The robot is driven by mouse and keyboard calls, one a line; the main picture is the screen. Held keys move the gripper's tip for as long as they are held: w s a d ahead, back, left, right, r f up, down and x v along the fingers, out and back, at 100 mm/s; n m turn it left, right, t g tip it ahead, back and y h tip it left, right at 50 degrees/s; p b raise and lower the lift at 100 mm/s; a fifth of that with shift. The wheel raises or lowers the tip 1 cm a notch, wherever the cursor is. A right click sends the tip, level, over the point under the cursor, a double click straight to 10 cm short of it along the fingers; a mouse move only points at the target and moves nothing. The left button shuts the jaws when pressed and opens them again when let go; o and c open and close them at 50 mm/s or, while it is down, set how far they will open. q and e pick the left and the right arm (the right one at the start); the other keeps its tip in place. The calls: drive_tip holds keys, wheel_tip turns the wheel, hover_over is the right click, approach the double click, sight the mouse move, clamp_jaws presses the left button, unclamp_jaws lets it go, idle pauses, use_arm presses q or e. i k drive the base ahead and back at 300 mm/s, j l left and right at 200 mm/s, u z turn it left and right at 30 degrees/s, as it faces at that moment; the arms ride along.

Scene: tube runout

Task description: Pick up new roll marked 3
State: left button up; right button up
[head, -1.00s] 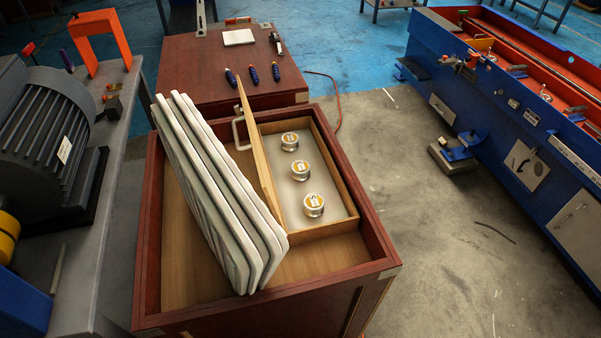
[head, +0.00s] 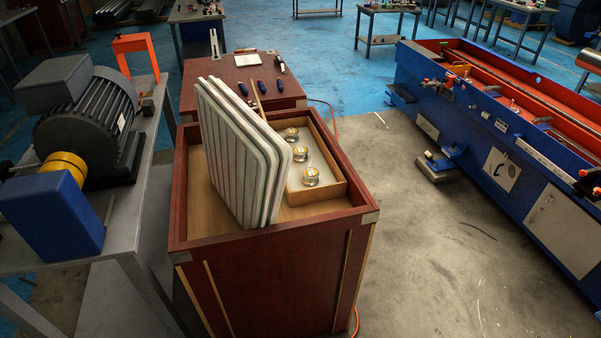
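Neither of my grippers is in view.
Several upright white panels (head: 235,150) stand in the crate left of the tray. A red-brown cabinet (head: 220,84) with screwdrivers is behind. A motor bench (head: 150,200) is left, a blue machine (head: 470,130) right. Floor (head: 430,250) between crate and machine is mostly clear.

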sight(299, 152)
drive_tip(key=k, duration=0.25)
drive_tip(key=u, duration=1.75)
drive_tip(key=l, duration=5.5)
